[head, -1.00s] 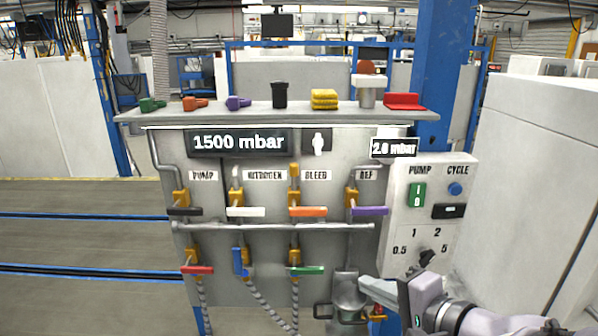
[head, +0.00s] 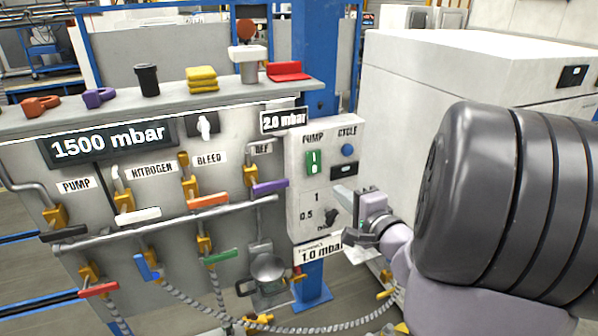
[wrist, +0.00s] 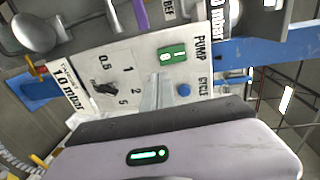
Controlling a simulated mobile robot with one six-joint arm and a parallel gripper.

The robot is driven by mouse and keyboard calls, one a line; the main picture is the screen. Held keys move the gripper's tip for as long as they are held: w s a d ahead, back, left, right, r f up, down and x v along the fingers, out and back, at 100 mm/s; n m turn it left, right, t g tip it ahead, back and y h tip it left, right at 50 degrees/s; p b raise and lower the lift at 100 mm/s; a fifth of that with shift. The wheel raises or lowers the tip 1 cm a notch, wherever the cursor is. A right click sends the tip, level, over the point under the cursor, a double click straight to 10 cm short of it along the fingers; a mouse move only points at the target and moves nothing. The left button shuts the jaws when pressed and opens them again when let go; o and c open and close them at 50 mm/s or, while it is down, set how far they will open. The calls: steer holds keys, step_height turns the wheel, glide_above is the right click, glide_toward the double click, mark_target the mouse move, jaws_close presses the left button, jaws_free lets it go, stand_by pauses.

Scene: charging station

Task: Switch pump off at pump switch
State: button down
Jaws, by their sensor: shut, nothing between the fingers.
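The pump switch (head: 313,162) is a green rocker with white marks under the word PUMP on a pale control box (head: 296,215). In the wrist view the pump switch (wrist: 172,53) lies just beyond my fingertips. My gripper (head: 342,191) is shut and empty, in front of the box, below and right of the switch. In the wrist view the shut fingers (wrist: 154,85) point toward the panel between the switch and the numbered dial. A gap seems to remain between the tips and the switch; its depth is hard to tell.
A blue cycle button (head: 347,150) sits right of the switch, with a black dial (head: 329,219) below. Valves with coloured handles, such as the purple handle (head: 270,188), line the panel at left. A white cabinet (head: 400,85) stands at right. A blue post (head: 313,60) rises behind the box.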

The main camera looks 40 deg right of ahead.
mark_target(314, 162)
steer(key=x, duration=1)
steer(key=shift+a, duration=0.1)
